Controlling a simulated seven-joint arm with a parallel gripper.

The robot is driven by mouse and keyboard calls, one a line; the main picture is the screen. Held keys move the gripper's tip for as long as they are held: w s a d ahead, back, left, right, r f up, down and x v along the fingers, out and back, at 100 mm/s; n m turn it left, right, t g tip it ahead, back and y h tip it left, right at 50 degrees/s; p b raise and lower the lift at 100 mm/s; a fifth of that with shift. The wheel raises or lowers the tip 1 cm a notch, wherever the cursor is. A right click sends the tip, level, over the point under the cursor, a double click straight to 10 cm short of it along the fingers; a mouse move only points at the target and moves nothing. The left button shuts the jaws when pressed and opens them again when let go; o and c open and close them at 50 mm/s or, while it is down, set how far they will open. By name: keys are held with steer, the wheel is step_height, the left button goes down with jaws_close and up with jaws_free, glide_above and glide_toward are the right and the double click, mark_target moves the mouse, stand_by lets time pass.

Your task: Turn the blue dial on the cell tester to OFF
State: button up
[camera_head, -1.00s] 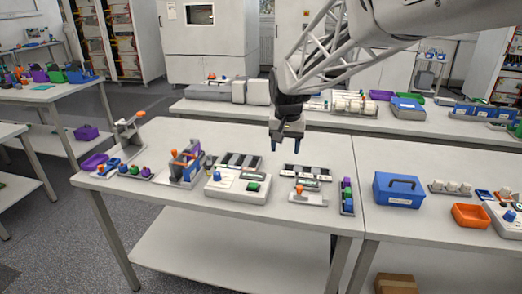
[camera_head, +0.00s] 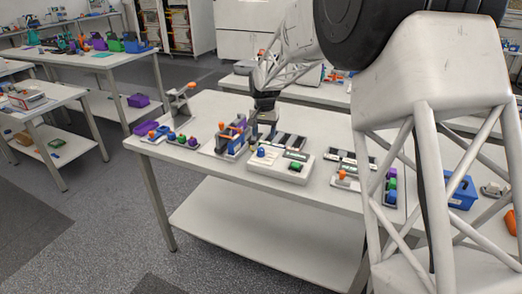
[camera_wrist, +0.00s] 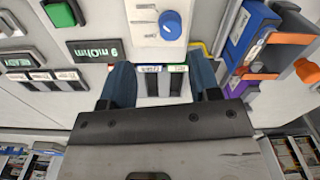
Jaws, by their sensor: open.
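The cell tester (camera_head: 280,171) is a white box on the table, with a blue dial (camera_head: 262,152) on its left side and a green button (camera_head: 295,166) on its right. In the wrist view the blue dial (camera_wrist: 171,25) shows near the top middle, with small marks beside it, and the tester's display reads "9 mOhm". My gripper (camera_head: 264,118) is above the table behind the tester, apart from the dial. In the wrist view its two blue-grey fingers (camera_wrist: 163,82) are spread, with nothing held between them. The fingers do not touch the dial.
A blue and orange holder (camera_head: 232,138) stands just left of the tester. Dark cell trays (camera_head: 289,142) lie behind it. An orange-knobbed device (camera_head: 343,178) stands to the right. A lever stand (camera_head: 181,103) is at the table's left.

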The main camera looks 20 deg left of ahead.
mark_target(261, 149)
steer(key=shift+w+a+f, duration=0.1)
steer(key=shift+a+f, duration=0.3)
steer(key=shift+a, duration=0.35)
steer(key=shift+f, duration=3.9)
steer(key=shift+c, duration=0.5)
steer(key=c, duration=0.8)
steer(key=shift+c, duration=0.2)
